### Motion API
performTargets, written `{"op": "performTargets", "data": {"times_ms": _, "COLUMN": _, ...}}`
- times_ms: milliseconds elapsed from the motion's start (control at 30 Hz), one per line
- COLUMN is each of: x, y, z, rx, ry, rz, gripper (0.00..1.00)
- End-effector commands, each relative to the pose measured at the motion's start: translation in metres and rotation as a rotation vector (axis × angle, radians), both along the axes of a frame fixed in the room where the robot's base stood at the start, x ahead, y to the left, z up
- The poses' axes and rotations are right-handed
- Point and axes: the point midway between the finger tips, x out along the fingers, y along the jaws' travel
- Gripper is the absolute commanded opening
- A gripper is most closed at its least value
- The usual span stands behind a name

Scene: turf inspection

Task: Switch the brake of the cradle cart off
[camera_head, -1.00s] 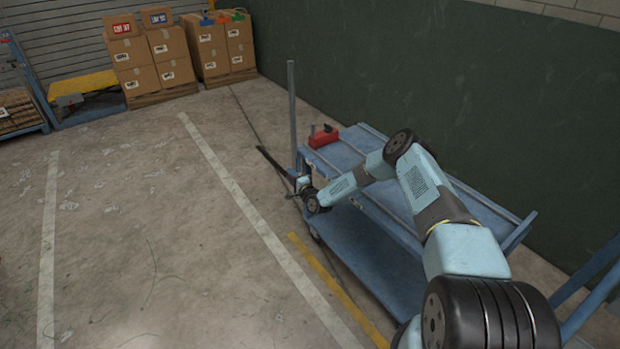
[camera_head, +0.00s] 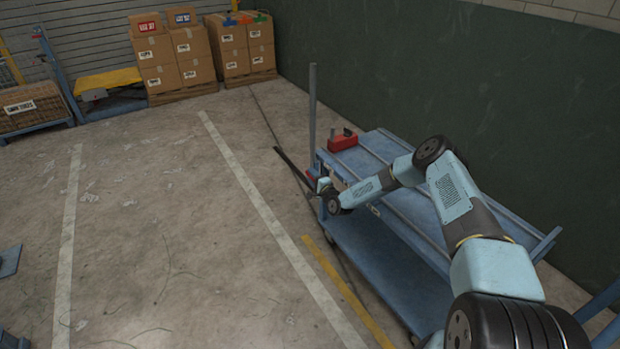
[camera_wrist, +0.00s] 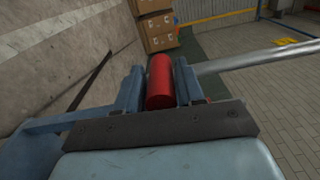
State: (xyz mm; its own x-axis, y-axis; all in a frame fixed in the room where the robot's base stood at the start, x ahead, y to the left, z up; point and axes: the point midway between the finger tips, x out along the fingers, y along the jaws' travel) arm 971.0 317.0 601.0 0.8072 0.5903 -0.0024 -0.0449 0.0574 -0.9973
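The blue cradle cart (camera_head: 385,262) stands along the dark green wall in the head view, with a grey upright post (camera_head: 312,105) at its far left corner. My gripper (camera_head: 322,184) is at that corner, below the post; its fingertips are too small to make out there. In the wrist view, a red cylindrical grip (camera_wrist: 160,82), which looks like the brake's handle, lies between the two blue fingers of my gripper (camera_wrist: 160,88). It fills the gap between them. Its lower end is hidden by the dark palm plate. Whether the brake is on or off does not show.
A red box-shaped object (camera_head: 343,141) sits on the cart's top deck. A dark bar (camera_head: 293,167) reaches out from the cart's corner near the floor. Stacked cardboard boxes (camera_head: 172,62) stand at the back. The floor left of the cart is mostly clear.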

Motion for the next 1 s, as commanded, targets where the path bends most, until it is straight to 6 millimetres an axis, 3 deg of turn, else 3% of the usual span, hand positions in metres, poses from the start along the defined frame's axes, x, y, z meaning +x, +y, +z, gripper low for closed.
{"op": "performTargets", "data": {"times_ms": 167, "x": 0.002, "y": -0.001, "z": 0.001, "rx": 0.0, "ry": -0.002, "rz": -0.002, "gripper": 0.53}}
{"op": "performTargets", "data": {"times_ms": 533, "x": -0.005, "y": -0.001, "z": 0.001, "rx": 0.001, "ry": 0.0, "rz": 0.002, "gripper": 0.53}}
{"op": "performTargets", "data": {"times_ms": 1000, "x": -0.074, "y": -0.051, "z": 0.0, "rx": 0.002, "ry": 0.001, "rz": 0.002, "gripper": 0.53}}
